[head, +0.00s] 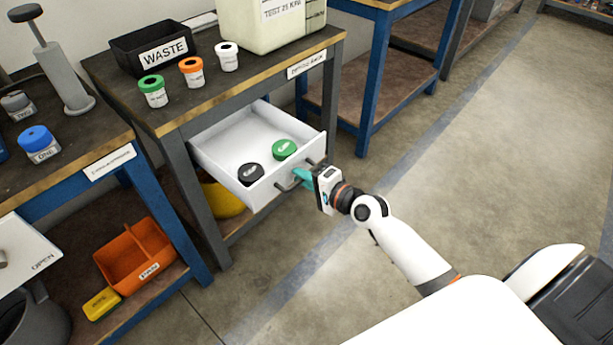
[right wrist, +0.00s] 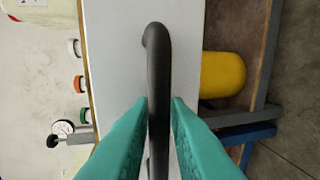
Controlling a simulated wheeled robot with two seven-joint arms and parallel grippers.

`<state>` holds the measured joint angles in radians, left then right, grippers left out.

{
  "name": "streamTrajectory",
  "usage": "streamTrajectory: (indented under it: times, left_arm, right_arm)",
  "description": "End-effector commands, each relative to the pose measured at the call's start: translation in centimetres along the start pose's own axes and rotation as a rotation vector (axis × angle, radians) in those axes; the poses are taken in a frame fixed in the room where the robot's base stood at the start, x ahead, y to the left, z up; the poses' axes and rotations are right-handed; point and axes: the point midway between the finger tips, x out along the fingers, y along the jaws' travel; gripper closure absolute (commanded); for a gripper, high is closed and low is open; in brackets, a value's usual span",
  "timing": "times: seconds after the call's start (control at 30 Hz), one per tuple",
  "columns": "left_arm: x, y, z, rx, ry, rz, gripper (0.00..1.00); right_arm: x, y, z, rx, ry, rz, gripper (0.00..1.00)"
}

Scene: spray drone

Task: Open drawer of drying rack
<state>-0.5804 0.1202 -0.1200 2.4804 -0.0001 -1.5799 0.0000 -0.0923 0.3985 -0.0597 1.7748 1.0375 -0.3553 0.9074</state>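The white drawer (head: 263,193) of the drying rack stands pulled out from under the table top, with a black-lidded jar (head: 250,174) and a green-lidded jar (head: 284,149) inside. Its dark bar handle (head: 284,187) is on the front face; it also shows in the right wrist view (right wrist: 158,70), running between the fingers. My right gripper (head: 302,177) is at the handle, with its teal fingers (right wrist: 159,110) close against both sides of the bar, shut on it. My left gripper is not in view.
On the table above are a black WASTE bin (head: 161,44), several small lidded jars and a large pale canister (head: 270,18). A yellow object (head: 222,197) lies on the shelf below. An orange divided bin (head: 136,256) is on the left shelf. The floor at right is clear.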

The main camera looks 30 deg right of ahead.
Motion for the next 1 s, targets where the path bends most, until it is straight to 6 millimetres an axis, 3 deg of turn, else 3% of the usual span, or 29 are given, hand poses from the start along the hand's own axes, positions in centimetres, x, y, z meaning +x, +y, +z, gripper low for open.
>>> streamTrajectory:
  times: [0.17, 0.37, 0.6, 0.8, 1.0]
  left_arm:
    - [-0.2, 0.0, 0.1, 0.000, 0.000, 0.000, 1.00]
    - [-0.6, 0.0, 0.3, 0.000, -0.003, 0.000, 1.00]
    - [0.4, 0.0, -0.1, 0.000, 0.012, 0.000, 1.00]
    - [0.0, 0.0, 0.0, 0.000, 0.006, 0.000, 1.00]
    - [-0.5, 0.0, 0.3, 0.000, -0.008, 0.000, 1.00]
  right_arm:
    - [-1.5, -0.1, 0.1, 0.000, -0.001, -0.002, 0.85]
    - [-5.7, -0.1, 0.0, -0.003, 0.000, -0.005, 0.85]
    - [-10.2, -0.3, 0.0, -0.002, 0.001, -0.005, 0.85]
    - [-11.8, -0.1, 0.0, -0.001, 0.001, -0.001, 0.85]
    - [-12.0, 0.0, 0.0, 0.000, 0.001, 0.000, 0.85]
